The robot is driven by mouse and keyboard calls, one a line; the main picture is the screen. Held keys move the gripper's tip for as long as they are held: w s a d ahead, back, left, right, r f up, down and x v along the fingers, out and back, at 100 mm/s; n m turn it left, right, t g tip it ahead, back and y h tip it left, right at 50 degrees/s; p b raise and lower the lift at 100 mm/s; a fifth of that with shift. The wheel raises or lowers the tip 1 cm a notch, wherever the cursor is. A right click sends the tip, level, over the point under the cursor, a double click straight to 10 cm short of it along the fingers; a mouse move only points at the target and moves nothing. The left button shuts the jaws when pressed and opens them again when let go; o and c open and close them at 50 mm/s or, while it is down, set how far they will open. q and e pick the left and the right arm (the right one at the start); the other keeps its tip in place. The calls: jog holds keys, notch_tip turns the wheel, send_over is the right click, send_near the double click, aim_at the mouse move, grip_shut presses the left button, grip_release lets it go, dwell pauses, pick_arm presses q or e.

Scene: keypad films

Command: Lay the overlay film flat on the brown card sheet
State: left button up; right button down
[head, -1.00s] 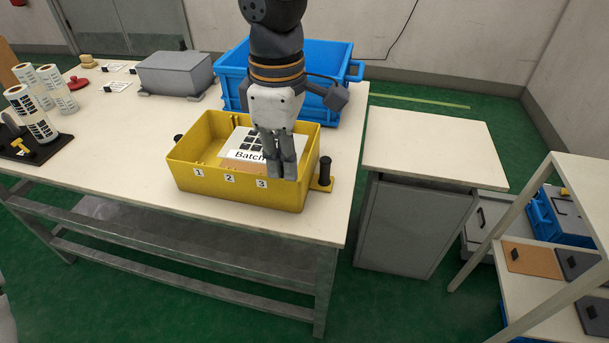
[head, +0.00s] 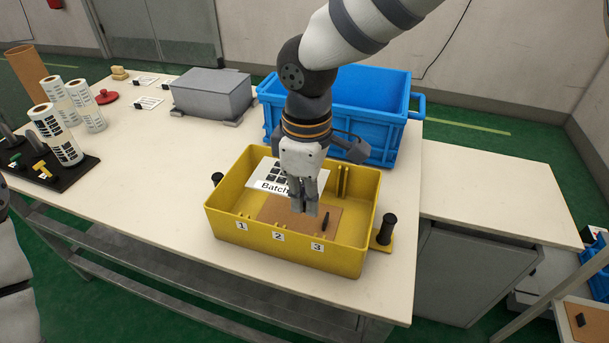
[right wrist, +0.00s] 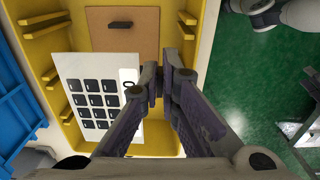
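The overlay film (head: 268,172) is a white sheet with a dark keypad grid and a "Batch" label. It is inside the yellow tray, over its back-left part; the right wrist view also shows it (right wrist: 72,66), overlapping a corner of the card. The brown card sheet (head: 286,212) lies on the tray floor, with a small dark tab on it (right wrist: 120,24). My right gripper (head: 309,210) points down over the card, its fingers (right wrist: 165,80) closed at the film's label edge. Fingers hide the exact grip. Whether the film touches the card I cannot tell. My left gripper is out of view.
The yellow tray (head: 237,228) has raised walls, numbered slots and black-knobbed side handles. A blue crate (head: 385,127) stands close behind it, and a grey box (head: 211,92) at back left. Label rolls (head: 60,140) stand at left. The bench right of the tray is clear.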

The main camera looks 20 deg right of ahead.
jog(key=shift+w+f, duration=0.1)
jog(key=shift+f, duration=0.65)
jog(key=shift+w, duration=0.1)
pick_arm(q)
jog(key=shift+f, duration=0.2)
pick_arm(e)
jog(key=shift+r, duration=0.15)
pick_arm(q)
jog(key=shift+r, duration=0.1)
